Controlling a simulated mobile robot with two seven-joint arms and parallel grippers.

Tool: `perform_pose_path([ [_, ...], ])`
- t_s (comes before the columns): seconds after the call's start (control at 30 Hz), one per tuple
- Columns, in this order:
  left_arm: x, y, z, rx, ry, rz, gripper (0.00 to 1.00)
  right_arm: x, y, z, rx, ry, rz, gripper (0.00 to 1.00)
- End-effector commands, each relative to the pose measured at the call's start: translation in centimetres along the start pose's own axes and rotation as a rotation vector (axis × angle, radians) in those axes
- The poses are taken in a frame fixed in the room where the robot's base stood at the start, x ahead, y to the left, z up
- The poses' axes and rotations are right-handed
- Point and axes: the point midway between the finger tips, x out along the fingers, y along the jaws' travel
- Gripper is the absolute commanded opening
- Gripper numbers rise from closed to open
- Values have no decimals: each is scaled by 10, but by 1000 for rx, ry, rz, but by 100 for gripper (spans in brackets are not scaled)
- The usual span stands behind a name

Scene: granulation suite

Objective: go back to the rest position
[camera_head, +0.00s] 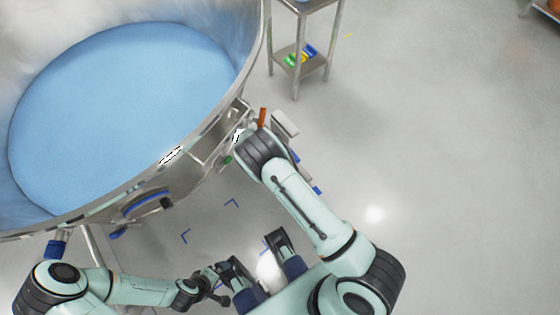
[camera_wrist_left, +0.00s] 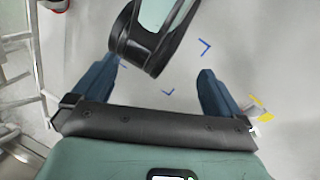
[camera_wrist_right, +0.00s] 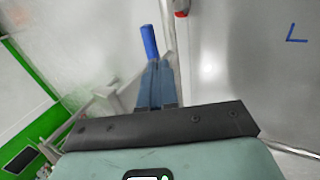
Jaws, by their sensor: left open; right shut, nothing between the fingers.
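My left gripper (camera_head: 256,252) is at the bottom middle of the head view, low over the floor beside my own body. Its two fingers stand wide apart in the left wrist view (camera_wrist_left: 157,70), with nothing between them; a mint and black link of mine shows beyond. My right arm reaches up to the outer side of the steel bowl; its wrist hides the gripper in the head view. In the right wrist view my right gripper (camera_wrist_right: 157,68) has its fingers together and empty. A blue bar (camera_wrist_right: 149,40) shows just past the tips; I cannot tell whether they touch.
The large steel bowl (camera_head: 252,60) with blue contents (camera_head: 120,110) fills the upper left. An orange-red handle (camera_head: 262,117) is beside my right wrist. A steel stand (camera_head: 297,78) is at the top. The floor at right is clear. A green panel (camera_wrist_right: 28,120) shows in the right wrist view.

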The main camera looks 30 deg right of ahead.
Motion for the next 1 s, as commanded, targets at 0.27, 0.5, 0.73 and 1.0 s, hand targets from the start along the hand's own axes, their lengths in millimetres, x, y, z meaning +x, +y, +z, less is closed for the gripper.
perform_pose_path([
  [0.27,-4,2,7,2,-20,1,100,-7,4,-1,0,-2,0,0],
  [0.5,-12,4,9,2,-23,1,100,-5,2,17,8,-32,-43,0],
  [0.73,-64,18,23,5,-66,-1,100,-34,-36,138,100,-181,-383,0],
  [1.0,-128,39,35,9,-137,-4,100,-163,-75,245,313,-241,-729,0],
])
